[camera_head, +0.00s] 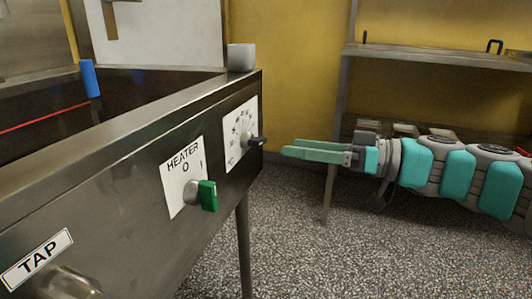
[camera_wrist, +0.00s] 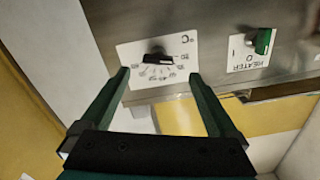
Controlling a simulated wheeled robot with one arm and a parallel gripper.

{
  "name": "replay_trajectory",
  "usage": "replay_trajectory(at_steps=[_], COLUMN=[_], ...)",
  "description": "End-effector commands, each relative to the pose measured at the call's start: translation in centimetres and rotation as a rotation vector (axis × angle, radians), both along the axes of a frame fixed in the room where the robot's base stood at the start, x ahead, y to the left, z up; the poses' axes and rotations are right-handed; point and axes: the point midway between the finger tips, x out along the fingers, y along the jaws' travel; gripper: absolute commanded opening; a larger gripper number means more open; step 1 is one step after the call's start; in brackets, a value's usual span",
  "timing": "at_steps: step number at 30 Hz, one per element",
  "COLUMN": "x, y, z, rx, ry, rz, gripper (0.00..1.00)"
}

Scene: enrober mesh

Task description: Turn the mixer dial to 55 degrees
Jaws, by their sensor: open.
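A black dial knob (camera_head: 256,141) with a white scale plate (camera_head: 240,133) marked °C sits on the steel machine's front panel. I see no mixer label on it. In the wrist view the knob (camera_wrist: 158,59) appears upside down, in line with the gap between my fingers; the scale numbers are too small to read surely. My gripper (camera_head: 285,151) is open and empty, pointing at the knob from the right, apart from it. In the wrist view its two green fingers (camera_wrist: 158,73) stand on either side, with the knob beyond the tips.
A green HEATER switch (camera_head: 208,195) sits left of the dial, at a 0 mark; it also shows in the wrist view (camera_wrist: 263,41). A TAP label (camera_head: 37,258) is further left. A grey block (camera_head: 241,57) stands on the machine's corner. A shelf (camera_head: 440,55) stands behind my arm.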

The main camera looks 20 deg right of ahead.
Motion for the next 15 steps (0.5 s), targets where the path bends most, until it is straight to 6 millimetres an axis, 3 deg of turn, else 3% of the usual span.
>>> replay_trajectory(at_steps=[5,15], x=[0.7,3.6], y=[0.2,4.4], z=[0.4,0.4], rx=[0.005,0.005], ry=[-0.028,-0.024], rz=[-0.013,-0.009], gripper=[0.95,0.95])
